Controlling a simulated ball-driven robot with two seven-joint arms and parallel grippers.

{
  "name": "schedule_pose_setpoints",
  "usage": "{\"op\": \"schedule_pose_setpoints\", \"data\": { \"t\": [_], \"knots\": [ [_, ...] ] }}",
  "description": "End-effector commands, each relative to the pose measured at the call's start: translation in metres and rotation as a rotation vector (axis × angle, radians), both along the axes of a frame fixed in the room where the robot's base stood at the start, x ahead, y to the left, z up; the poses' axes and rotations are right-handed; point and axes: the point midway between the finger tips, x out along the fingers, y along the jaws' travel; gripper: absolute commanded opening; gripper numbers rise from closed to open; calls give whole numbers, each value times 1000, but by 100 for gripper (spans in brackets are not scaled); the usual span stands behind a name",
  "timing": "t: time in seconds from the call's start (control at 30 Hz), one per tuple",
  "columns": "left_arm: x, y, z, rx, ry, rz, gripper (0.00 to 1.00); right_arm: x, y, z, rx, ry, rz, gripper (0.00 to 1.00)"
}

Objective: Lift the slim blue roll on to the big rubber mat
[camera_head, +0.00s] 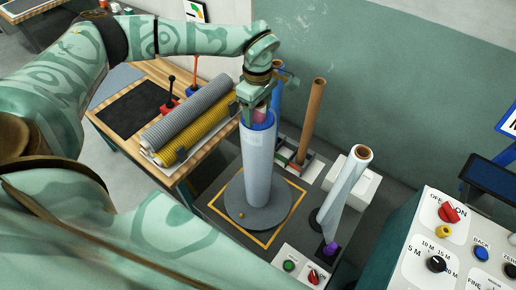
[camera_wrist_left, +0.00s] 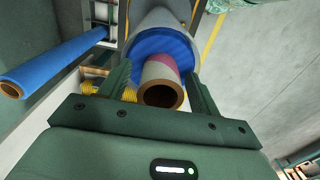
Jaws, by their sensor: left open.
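The slim blue roll (camera_head: 278,98) stands upright in a rack behind my left gripper, which partly hides it. In the left wrist view the blue roll (camera_wrist_left: 58,60) shows at the left with a brown core end, outside the jaws. My left gripper (camera_head: 257,114) points down over a wide whitish roll (camera_head: 257,160) with a blue top. In the left wrist view the open fingers (camera_wrist_left: 162,90) stand either side of a brown-ended core (camera_wrist_left: 160,95); I cannot tell whether they touch it. A black mat (camera_head: 137,108) lies on the wooden bench at the left. My right gripper is not in view.
The wide roll stands on a grey round plate (camera_head: 240,214). A brown roll (camera_head: 312,115) and a leaning whitish roll (camera_head: 345,190) stand to its right. Grey (camera_head: 190,108) and yellow (camera_head: 205,132) rolls lie on the bench. A control panel (camera_head: 440,240) is at the right.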

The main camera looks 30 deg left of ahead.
Motion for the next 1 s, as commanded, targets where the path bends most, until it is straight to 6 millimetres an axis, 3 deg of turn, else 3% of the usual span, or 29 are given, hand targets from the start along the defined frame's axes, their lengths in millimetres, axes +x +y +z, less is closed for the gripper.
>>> {"op": "schedule_pose_setpoints", "data": {
  "t": [0.17,0.27,0.4,0.77,0.87,1.0],
  "knots": [
    [0,0,-1,0,-1,0,63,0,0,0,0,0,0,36],
    [0,0,-1,0,-1,-1,41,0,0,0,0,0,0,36],
    [0,0,0,0,0,-1,2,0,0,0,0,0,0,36],
    [1,0,2,-1,-4,-1,0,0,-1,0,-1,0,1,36],
    [2,0,11,-1,-6,-1,0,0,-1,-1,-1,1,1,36],
    [2,0,36,-2,-9,-2,0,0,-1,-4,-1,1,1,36]
  ]
}}
